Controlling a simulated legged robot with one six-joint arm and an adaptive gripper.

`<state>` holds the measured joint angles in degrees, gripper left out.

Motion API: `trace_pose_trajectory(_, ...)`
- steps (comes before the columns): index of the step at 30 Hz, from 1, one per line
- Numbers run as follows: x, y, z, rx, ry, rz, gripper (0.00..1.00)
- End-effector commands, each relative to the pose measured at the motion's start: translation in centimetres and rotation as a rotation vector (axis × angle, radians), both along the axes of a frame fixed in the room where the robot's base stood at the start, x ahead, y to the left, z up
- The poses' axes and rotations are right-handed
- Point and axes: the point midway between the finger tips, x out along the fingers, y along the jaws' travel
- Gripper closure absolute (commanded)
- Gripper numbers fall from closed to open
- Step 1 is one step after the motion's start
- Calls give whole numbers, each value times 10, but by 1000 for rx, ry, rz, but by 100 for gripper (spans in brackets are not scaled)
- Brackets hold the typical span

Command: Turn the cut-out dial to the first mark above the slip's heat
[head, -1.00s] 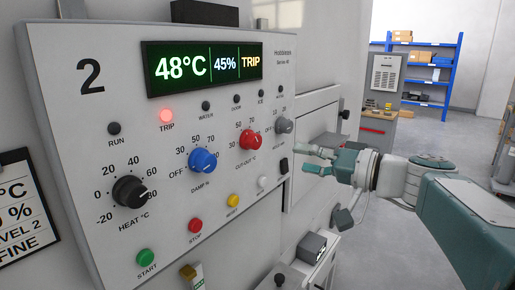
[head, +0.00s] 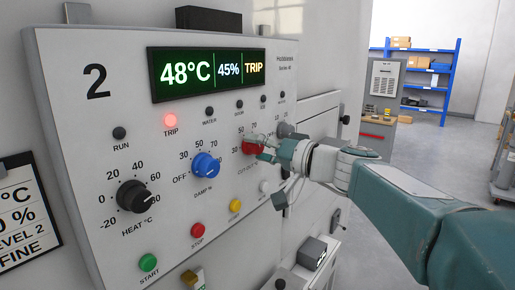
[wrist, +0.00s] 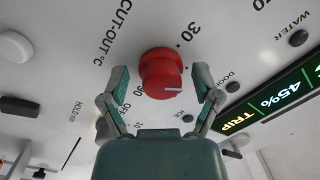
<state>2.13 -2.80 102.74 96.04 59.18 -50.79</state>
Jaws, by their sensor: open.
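The cut-out dial (head: 249,146) is a red knob on the white control panel (head: 110,75). In the wrist view the red dial (wrist: 160,68) shows a white pointer line towards the picture's right; the mark it meets is unclear. My gripper (head: 263,147) is in front of the dial and partly covers it in the head view. In the wrist view my gripper (wrist: 161,76) is open, one finger on each side of the dial, with visible gaps. The slip (head: 28,210) hangs at the left edge. Its heat number is cut off; "°C", "LEVEL 2" and "FINE" show.
The display (head: 208,72) reads 48°C, 45%, TRIP, and the red TRIP lamp (head: 170,120) is lit. The blue damp dial (head: 205,165) and black heat dial (head: 133,196) are left of the cut-out dial. Coloured buttons sit below. A grey knob (head: 285,130) is close on the right.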

Motion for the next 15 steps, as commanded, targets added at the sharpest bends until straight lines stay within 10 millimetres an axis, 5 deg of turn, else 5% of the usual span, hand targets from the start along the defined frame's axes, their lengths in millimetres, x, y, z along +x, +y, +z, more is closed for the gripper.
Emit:
trace_pose_trajectory(5,0,0,0,0,0,0,24)
trace_pose_trajectory(9,0,0,0,-1,0,1,86)
trace_pose_trajectory(10,0,0,0,-1,0,1,93)
trace_pose_trajectory(15,0,0,0,1,0,1,96)
